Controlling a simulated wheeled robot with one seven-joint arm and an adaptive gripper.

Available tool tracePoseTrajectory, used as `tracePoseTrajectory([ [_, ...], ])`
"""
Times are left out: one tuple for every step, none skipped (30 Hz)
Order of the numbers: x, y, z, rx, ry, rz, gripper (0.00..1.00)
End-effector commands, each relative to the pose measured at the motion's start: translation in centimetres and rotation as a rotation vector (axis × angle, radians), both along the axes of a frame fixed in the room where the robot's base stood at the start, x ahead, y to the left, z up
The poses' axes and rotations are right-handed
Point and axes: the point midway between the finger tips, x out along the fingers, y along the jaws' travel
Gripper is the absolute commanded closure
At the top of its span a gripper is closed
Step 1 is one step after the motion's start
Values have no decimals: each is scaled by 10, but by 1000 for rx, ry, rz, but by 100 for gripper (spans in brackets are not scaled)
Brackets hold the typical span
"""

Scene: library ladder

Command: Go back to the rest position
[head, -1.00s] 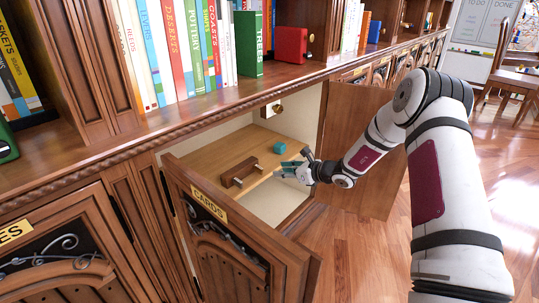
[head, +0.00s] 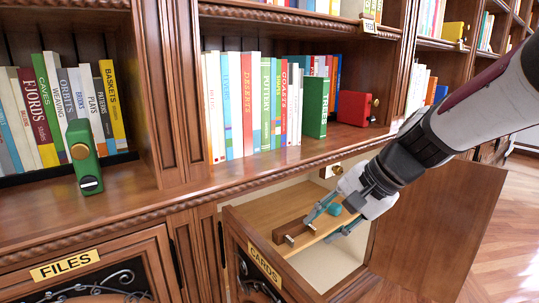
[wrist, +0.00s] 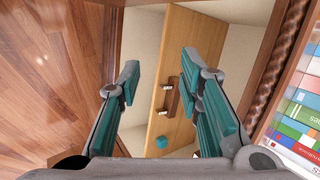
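My gripper (head: 333,222) is open in front of the open cabinet labelled CARDS. Its teal fingers stand wide apart with nothing between them in the wrist view (wrist: 160,100). Beyond them, a wooden shelf (wrist: 184,50) inside the cabinet holds a dark brown wooden block with pale pegs (wrist: 174,97) and a small teal cube (wrist: 161,142).
The left cabinet door (head: 262,262) and the right door (head: 430,220) stand open on either side of my gripper. Rows of books (head: 262,105) and a green lock-like box (head: 84,155) stand on the counter above. Wooden floor (head: 505,235) is free at the right.

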Motion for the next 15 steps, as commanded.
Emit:
tracePoseTrajectory([
  [-19,-1,9,-61,-34,52,67],
  [-29,-3,12,-96,-50,82,67],
  [-43,-6,16,-144,-72,120,67],
  [-53,-8,18,-181,-88,149,67],
  [-63,-11,20,-217,-103,178,67],
  [-76,-15,23,-263,-124,213,67],
  [-86,-19,25,-300,-139,239,67],
  [-95,-22,27,-336,-155,265,67],
  [-107,-27,29,-382,-176,300,67],
  [-116,-31,31,-416,-189,321,67],
  [-124,-35,32,-449,-202,343,67],
  [-134,-40,33,-489,-218,371,67],
  [-140,-44,33,-518,-230,389,67],
  [-147,-48,34,-545,-240,406,67],
  [-154,-52,34,-578,-253,428,67],
])
